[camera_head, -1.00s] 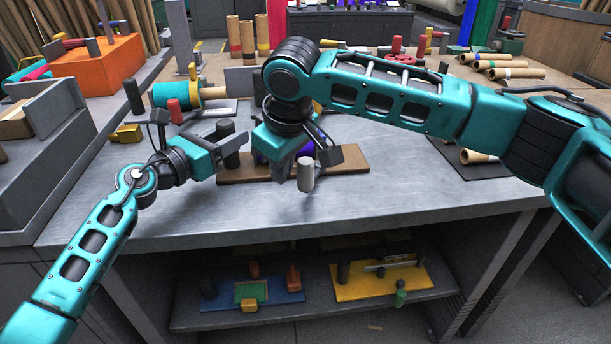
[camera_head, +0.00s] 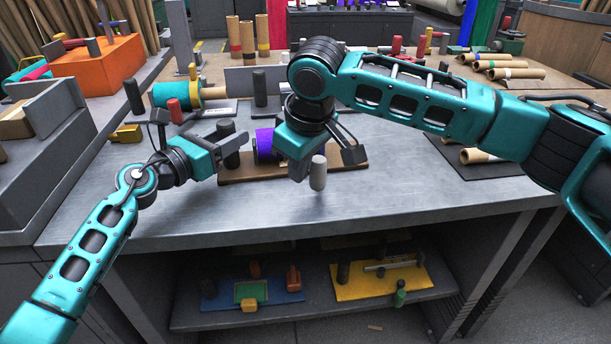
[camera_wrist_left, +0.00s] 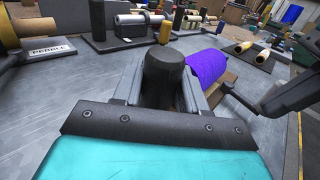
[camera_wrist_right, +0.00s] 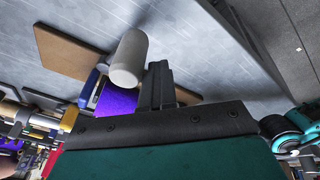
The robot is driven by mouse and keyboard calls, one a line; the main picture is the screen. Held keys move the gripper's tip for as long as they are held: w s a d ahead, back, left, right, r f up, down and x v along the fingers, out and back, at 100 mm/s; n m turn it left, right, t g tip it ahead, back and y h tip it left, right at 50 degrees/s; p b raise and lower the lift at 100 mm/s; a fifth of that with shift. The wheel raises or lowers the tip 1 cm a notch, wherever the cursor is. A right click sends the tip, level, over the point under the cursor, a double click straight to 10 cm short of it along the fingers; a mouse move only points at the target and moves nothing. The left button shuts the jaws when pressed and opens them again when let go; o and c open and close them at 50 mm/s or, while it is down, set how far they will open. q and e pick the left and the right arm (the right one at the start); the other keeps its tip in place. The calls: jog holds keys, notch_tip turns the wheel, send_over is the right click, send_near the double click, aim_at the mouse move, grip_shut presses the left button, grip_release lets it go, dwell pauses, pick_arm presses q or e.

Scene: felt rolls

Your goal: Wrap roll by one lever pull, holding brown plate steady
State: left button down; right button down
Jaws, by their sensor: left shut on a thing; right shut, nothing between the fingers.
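The brown plate (camera_head: 245,175) lies on the grey table and carries a purple roll (camera_head: 264,146), partly hidden by my right gripper. My left gripper (camera_head: 230,146) is shut on a black upright post (camera_wrist_left: 163,76) at the plate's left end. My right gripper (camera_head: 300,172) is shut and empty at the plate's front. A light grey cylinder, which looks like the lever's handle (camera_head: 318,174), stands right beside its fingers. The right wrist view shows this handle (camera_wrist_right: 128,58) against or very near the closed fingers; contact is unclear. The lever's arm is mostly hidden.
A teal roll (camera_head: 175,94) on a stand lies behind my left gripper, with a yellow block (camera_head: 126,133) left of it. A dark mat (camera_head: 480,165) with cardboard tubes is at the right. The table front is clear.

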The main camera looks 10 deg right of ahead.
pick_arm(q)
jog(key=shift+f, duration=0.2)
pick_arm(e)
jog(key=shift+d, duration=3.3)
jog(key=shift+s, duration=0.1)
jog(key=shift+a, duration=0.2)
jog(key=shift+r, duration=0.1)
notch_tip(320, 180, up, 7)
jog(key=a, duration=0.1)
